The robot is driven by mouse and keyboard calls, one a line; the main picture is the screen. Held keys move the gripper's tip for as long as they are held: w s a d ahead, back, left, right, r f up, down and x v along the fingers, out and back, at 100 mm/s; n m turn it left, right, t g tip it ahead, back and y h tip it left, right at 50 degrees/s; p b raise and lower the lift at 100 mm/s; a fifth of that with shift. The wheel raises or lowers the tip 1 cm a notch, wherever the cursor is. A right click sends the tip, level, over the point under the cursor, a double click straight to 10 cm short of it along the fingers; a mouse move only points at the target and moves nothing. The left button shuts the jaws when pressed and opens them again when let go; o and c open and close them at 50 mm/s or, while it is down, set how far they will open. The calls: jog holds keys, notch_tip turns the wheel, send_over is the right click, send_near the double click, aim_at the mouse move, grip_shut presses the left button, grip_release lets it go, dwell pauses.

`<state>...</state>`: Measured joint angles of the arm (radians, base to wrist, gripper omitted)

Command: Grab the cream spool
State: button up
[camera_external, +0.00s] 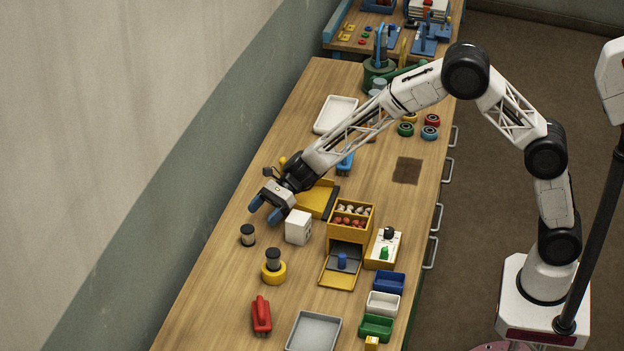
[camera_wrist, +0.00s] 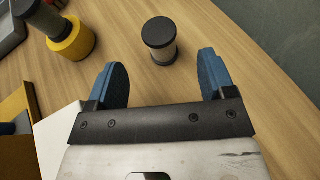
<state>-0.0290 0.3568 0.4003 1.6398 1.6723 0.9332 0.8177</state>
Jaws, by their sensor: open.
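The cream spool (camera_external: 248,235) stands upright on the wooden table, with black end discs and a cream middle. In the wrist view the spool (camera_wrist: 161,50) stands ahead of my gripper, between the lines of the two fingers and apart from them. My gripper (camera_external: 267,212) is open and empty above the table, just behind the spool in the external view. Its two blue fingertips (camera_wrist: 164,85) show wide apart in the wrist view.
A white cube (camera_external: 298,228) stands right of my gripper. A yellow base with a black-topped post (camera_external: 273,267) stands nearby. A yellow box of small balls (camera_external: 351,219) and a red tool (camera_external: 261,314) are farther off. Bare table surrounds the spool, with the wall to the left.

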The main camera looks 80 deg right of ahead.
aim_at(248, 232)
jog(key=shift+x, duration=1.25)
jog(key=shift+a+f, duration=0.1)
jog(key=shift+x, duration=2.5)
jog(key=shift+f, duration=0.2)
jog(key=c, duration=1)
jog(key=shift+r, duration=5)
jog(key=shift+r, duration=0.1)
